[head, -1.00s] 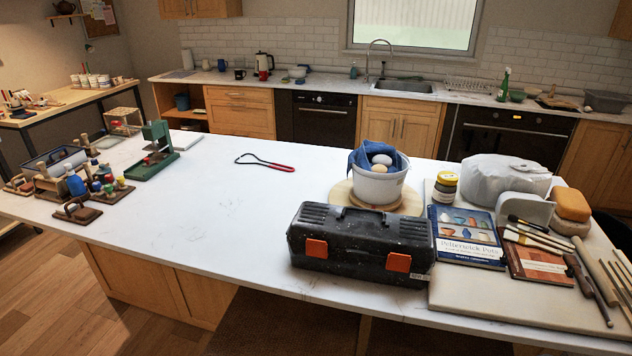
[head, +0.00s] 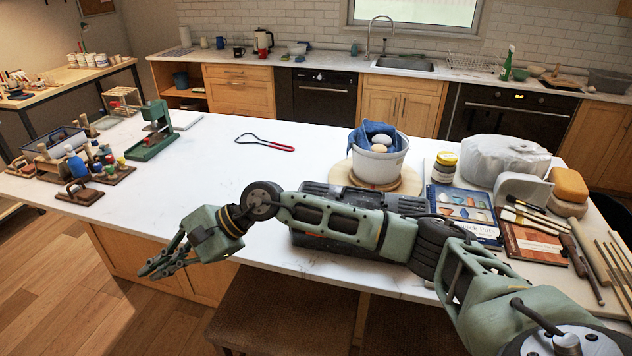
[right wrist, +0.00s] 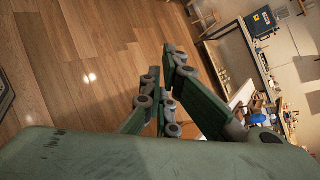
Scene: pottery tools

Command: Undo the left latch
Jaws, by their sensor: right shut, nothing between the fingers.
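The dark toolbox (head: 345,189) stands near the front edge of the white counter. My right arm stretches across in front of it in the head view and hides most of its front. I cannot make out either orange latch clearly now. My right gripper (head: 160,262) is shut and empty. It appears left of the toolbox, in front of the counter's front edge in the picture. Its closed fingers also show in the right wrist view (right wrist: 163,95), with wooden floor behind them. My left gripper is not in view.
A bowl (head: 378,160) with blue cloth stands behind the toolbox. Books (head: 465,208) and tools lie to the right. A red-handled wire tool (head: 265,143) lies on the clear middle of the counter (head: 225,175). Stools stand below the front edge.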

